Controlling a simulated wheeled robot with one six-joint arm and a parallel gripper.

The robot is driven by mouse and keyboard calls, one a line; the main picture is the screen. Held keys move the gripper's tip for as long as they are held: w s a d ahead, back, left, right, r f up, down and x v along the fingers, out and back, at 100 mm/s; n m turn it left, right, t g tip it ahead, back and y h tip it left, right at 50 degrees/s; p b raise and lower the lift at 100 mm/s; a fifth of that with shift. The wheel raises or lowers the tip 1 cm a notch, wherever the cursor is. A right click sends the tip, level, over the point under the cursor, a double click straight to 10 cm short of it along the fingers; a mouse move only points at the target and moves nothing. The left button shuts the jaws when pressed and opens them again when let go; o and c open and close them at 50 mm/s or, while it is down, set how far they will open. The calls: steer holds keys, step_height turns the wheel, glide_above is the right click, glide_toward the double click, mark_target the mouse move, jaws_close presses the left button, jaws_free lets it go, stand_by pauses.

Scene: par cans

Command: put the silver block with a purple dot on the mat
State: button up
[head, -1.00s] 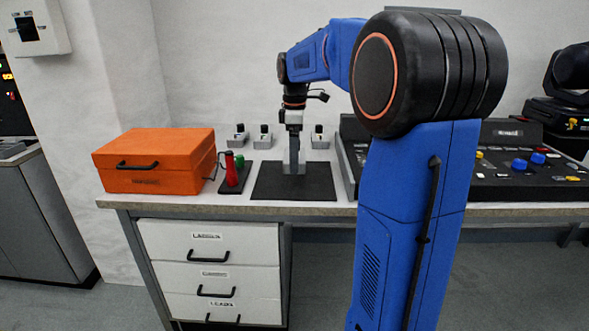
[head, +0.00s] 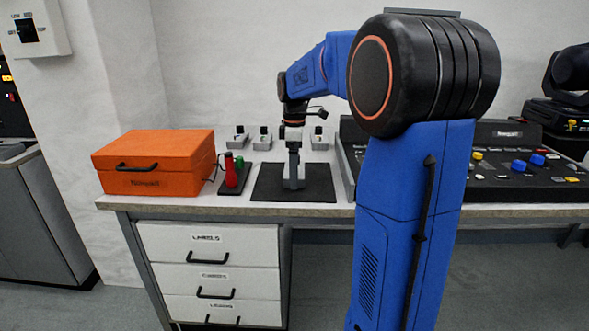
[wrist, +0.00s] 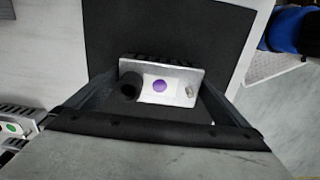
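The silver block with a purple dot (wrist: 187,77) is between my gripper's two fingers in the wrist view. It has a white label with the purple dot and a round black knob. My gripper (head: 293,182) points down over the dark mat (head: 265,190), and its fingers appear closed against the block's two ends. The mat also shows behind the block in the wrist view (wrist: 105,25). In the head view the block is small and hard to tell from the fingers. I cannot tell whether its underside touches the mat.
Several similar silver blocks stand behind the mat, including one at the back right (head: 320,141). Left of the mat are a small dark stand with a red object (head: 231,171) and an orange case (head: 155,165). A control console (head: 500,165) stands to the right.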

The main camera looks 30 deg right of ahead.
steer(key=shift+r, duration=0.1)
step_height(320, 180, up, 12)
steer(key=s+a+f+m+t, duration=0.1)
steer(key=s+a+f+m, duration=0.2)
steer(key=s+a, duration=0.35)
steer(key=s+a+f+m+t, duration=0.1)
steer(key=s+a+f+m, duration=0.25)
steer(key=s, duration=0.65)
steer(key=s+a+f+m+t, duration=0.1)
steer(key=s+a+f+m, duration=0.1)
steer(key=s+f, duration=0.4)
steer(key=s+a+f+m+t, duration=0.1)
steer(key=s+a+f+m, duration=0.1)
steer(key=s+f, duration=0.4)
steer(key=shift+s+a+m+t, duration=0.35)
steer(key=shift+s+a+t, duration=0.05)
steer(key=shift+s+a, duration=0.5)
